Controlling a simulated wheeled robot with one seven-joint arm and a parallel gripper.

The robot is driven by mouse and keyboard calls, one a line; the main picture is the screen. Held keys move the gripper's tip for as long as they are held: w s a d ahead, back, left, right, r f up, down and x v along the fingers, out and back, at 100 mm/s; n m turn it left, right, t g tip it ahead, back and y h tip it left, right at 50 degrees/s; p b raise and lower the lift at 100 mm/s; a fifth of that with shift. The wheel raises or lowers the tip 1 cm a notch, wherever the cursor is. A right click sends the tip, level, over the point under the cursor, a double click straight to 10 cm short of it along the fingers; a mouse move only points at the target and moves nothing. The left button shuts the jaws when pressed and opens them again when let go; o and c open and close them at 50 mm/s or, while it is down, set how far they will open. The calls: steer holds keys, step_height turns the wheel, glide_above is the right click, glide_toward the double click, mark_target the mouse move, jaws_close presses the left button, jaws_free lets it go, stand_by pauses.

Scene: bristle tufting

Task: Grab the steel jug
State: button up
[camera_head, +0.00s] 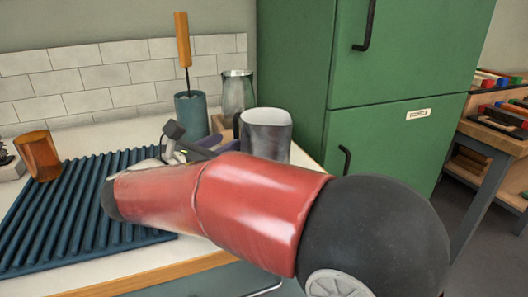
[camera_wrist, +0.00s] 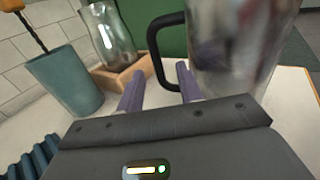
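The steel jug (camera_head: 265,135), grey and shiny, stands upright on the counter near its right end, beside the green fridge. In the wrist view the jug's body (camera_wrist: 243,50) fills the upper right and its dark handle (camera_wrist: 154,55) faces my gripper. My gripper (camera_wrist: 159,82) is open, with two purple fingers apart and nothing visible held between them. The handle's lower part shows just beyond and between the fingertips; I cannot tell whether they touch it. In the head view my red arm hides the jug's base and part of my gripper.
A teal cup (camera_head: 191,113) holding a wooden-handled tool (camera_head: 183,40) and a glass vessel (camera_head: 237,95) in a wooden holder (camera_wrist: 119,75) stand left of the jug. A blue ridged mat (camera_head: 60,220) and an amber cup (camera_head: 38,155) lie further left. The green fridge (camera_head: 385,70) stands behind.

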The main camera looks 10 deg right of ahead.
mark_target(234, 136)
steer(key=x, duration=0.5)
steer(key=shift+w, duration=0.25)
steer(key=shift+f, duration=0.1)
steer(key=shift+c, duration=0.4)
jaws_close()
